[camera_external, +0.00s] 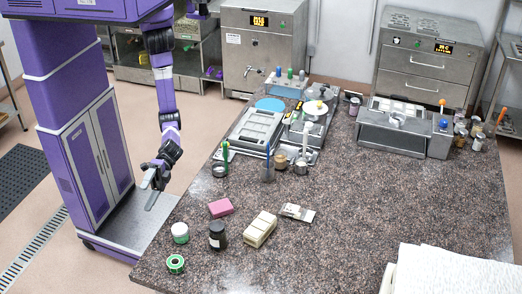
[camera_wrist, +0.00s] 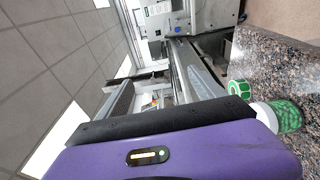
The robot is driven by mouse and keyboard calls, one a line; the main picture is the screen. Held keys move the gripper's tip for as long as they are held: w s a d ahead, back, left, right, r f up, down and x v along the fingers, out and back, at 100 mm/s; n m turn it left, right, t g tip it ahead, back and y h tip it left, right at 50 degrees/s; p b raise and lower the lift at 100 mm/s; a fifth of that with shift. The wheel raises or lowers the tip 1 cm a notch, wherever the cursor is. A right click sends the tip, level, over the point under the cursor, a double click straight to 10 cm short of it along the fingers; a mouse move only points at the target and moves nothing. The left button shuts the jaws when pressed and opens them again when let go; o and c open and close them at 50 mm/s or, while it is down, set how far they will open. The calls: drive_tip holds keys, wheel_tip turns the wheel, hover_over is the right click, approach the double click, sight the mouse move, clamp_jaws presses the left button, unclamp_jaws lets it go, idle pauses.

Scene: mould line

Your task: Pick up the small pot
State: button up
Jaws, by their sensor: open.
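A small white pot with green on it (camera_external: 180,232) stands upright near the table's left front edge. It shows at the right of the wrist view (camera_wrist: 288,115), partly cut off by my arm's purple housing. A small dark pot with a pale label (camera_external: 217,235) stands to its right. I cannot tell for sure which one the task names. My gripper (camera_external: 149,193) is open and empty, its fingers pointing down beside the table's left edge. It is apart from both pots, up and left of the white one in the outside view.
Trays and cups (camera_external: 301,167) stand farther back. The granite table (camera_external: 340,235) is clear at centre right.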

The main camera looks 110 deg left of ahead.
wheel_tip(320, 180, up, 2)
drive_tip(key=w+d+n+g, duration=0.1)
drive_tip(key=n+g+y+b, duration=0.1)
drive_tip(key=n+y+b, duration=0.15)
drive_tip(key=n, duration=0.65)
hover_over(177, 239)
drive_tip(key=s+a, duration=0.3)
drive_tip(key=a, duration=0.1)
drive_tip(key=f, duration=0.9)
drive_tip(key=shift+w+d+f+p, duration=0.15)
drive_tip(key=shift+d+f+p, duration=0.1)
drive_tip(key=shift+p, duration=0.15)
drive_tip(key=a+f+n, duration=0.1)
drive_tip(key=f+n, duration=0.1)
drive_tip(key=w+a+f+n+y, duration=0.1)
drive_tip(key=f+n, duration=0.1)
drive_tip(key=w+a+f+n+y, duration=0.1)
drive_tip(key=f+n, duration=0.1)
drive_tip(key=shift+w+a+f+b, duration=0.2)
drive_tip(key=shift+w+f+b, duration=0.05)
drive_tip(key=shift+f+b, duration=0.15)
drive_tip(key=shift+x, duration=3.8)
drive_tip(key=shift+s+f, duration=0.15)
drive_tip(key=c, duration=1.5)
drive_tip(key=shift+c, duration=0.2)
